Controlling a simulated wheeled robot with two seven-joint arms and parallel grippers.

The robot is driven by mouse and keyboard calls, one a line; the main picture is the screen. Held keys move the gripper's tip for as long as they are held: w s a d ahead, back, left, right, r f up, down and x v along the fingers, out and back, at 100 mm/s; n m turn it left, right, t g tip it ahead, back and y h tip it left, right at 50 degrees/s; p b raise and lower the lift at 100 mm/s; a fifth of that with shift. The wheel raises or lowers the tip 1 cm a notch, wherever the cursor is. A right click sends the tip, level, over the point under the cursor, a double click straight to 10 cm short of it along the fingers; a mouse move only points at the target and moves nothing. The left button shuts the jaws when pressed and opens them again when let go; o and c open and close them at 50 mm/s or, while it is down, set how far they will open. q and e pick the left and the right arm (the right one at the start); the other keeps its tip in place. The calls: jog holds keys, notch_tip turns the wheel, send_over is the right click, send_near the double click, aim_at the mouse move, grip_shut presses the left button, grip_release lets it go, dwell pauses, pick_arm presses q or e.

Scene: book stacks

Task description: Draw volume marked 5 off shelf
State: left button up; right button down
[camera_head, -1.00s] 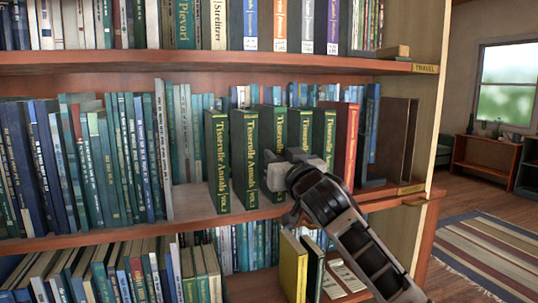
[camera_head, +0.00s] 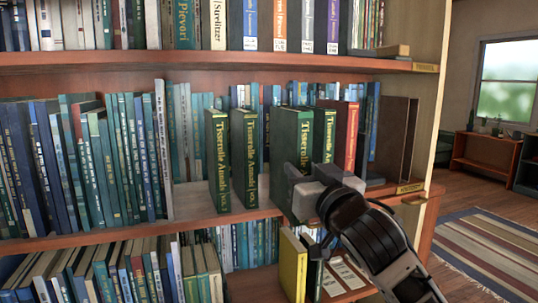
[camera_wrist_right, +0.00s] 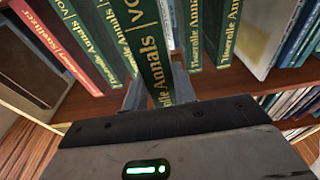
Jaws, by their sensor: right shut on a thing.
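My right gripper (camera_head: 292,186) is shut on a dark green "Tisserolle Annals" volume (camera_head: 285,145). This volume stands upright and juts out ahead of its neighbours on the middle shelf (camera_head: 150,232). My left gripper is not in view.
A red book (camera_head: 350,138) and a brown bookend-like panel (camera_head: 395,140) stand right of the volumes. Blue and green books (camera_head: 90,160) fill the left. A yellow book (camera_head: 292,268) stands below. The floor and striped rug (camera_head: 495,250) at right are clear.

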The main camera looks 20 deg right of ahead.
jog(key=s, duration=0.5)
jog(key=shift+a+r, duration=0.1)
jog(key=shift+s, duration=0.7)
